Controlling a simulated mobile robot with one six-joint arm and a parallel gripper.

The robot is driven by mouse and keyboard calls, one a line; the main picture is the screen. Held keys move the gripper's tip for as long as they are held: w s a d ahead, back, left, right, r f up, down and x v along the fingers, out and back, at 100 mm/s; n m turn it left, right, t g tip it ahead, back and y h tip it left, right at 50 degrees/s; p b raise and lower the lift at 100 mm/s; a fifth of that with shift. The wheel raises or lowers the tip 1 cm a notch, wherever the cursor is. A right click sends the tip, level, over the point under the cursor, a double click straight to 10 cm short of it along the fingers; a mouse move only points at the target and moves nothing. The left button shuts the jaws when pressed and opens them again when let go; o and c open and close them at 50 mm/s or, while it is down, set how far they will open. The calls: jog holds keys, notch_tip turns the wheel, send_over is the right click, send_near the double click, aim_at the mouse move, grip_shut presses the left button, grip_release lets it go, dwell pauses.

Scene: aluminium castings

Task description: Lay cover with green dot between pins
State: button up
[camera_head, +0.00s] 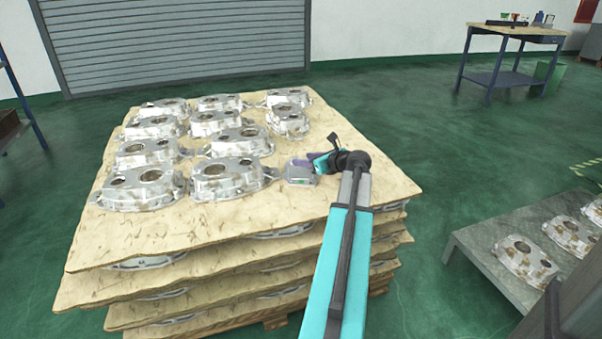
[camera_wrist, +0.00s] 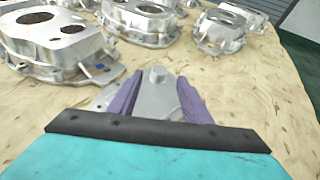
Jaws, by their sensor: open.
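A small grey metal part with a faint green mark (camera_head: 300,174) lies on the top wooden sheet, right of the front casting. It looks like the cover. In the wrist view a grey part with a round knob (camera_wrist: 157,94) shows between the purple fingers of my gripper (camera_wrist: 158,82); the green dot cannot be made out there. My gripper (camera_head: 305,164) is open, its fingers on either side of the part. I cannot tell if they touch it. A silver casting (camera_wrist: 55,45) with a blue dot stands to the left. I cannot make out the pins.
Several castings (camera_head: 228,178) stand in rows on the stacked wooden sheets (camera_head: 150,228). The sheet's right side is mostly clear. A low grey table (camera_head: 490,245) with several castings stands at right. A blue workbench (camera_head: 510,35) is at the back, a roller shutter (camera_head: 180,40) behind.

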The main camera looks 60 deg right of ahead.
jog(key=shift+b+x, duration=0.85)
jog(key=shift+x, duration=1.5)
grip_shut()
